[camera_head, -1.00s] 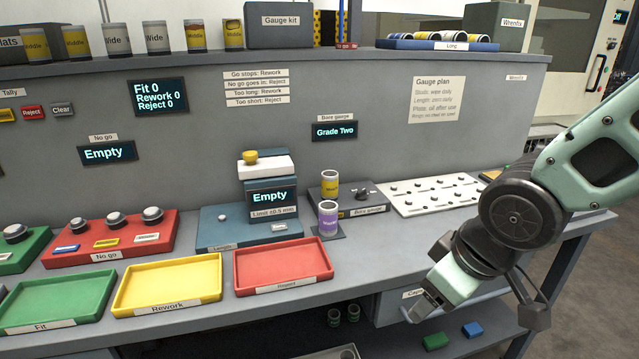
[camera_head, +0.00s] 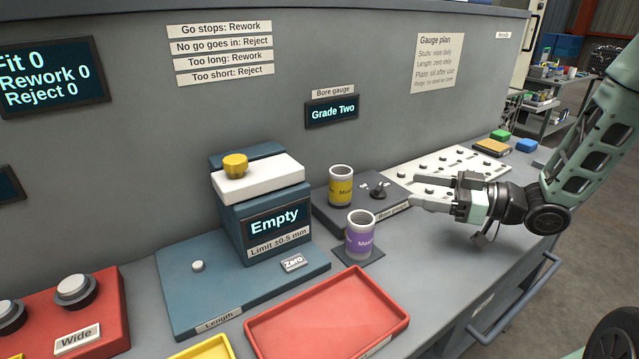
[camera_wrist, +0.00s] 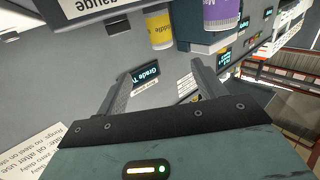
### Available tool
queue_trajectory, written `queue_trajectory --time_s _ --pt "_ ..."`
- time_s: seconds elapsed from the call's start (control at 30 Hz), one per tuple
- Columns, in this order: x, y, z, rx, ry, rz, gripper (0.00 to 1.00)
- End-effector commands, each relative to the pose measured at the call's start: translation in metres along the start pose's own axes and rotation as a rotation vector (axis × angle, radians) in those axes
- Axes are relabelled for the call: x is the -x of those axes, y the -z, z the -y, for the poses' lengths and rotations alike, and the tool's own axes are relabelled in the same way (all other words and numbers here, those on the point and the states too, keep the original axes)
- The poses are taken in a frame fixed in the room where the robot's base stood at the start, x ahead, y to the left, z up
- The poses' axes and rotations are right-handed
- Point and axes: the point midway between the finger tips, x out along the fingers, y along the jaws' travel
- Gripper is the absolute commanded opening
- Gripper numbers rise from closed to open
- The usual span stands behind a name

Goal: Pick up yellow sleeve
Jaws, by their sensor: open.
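The yellow sleeve (camera_head: 341,186) stands upright on the dark bore gauge block (camera_head: 330,218), left of the gauge's small knob. It also shows in the wrist view (camera_wrist: 160,29), beyond and between my finger tips' directions. A purple sleeve (camera_head: 360,236) stands upright on a dark pad in front of it, and shows at the top of the wrist view (camera_wrist: 221,14). My gripper (camera_head: 416,190) is open and empty, right of the yellow sleeve with its fingers pointing left toward it, apart from it.
The length gauge (camera_head: 185,290) with its yellow-topped head stands to the left. An empty red tray (camera_head: 256,342) lies in front. A white pegged board (camera_head: 455,165) lies behind my gripper. The grey wall panel (camera_head: 290,90) rises behind the bench.

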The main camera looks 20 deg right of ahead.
Motion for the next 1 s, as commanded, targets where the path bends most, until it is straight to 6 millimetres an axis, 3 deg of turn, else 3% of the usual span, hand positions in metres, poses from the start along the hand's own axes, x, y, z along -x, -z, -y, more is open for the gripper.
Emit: queue_trajectory --time_s 0.17,0.7,1.0 --pt "0.003 0.002 0.002 -0.008 0.013 -0.038 0.69" --pt "-0.1 0.006 0.004 -0.008 0.016 -0.036 0.69" --pt "-0.124 0.007 0.004 -0.007 0.015 -0.036 0.69"
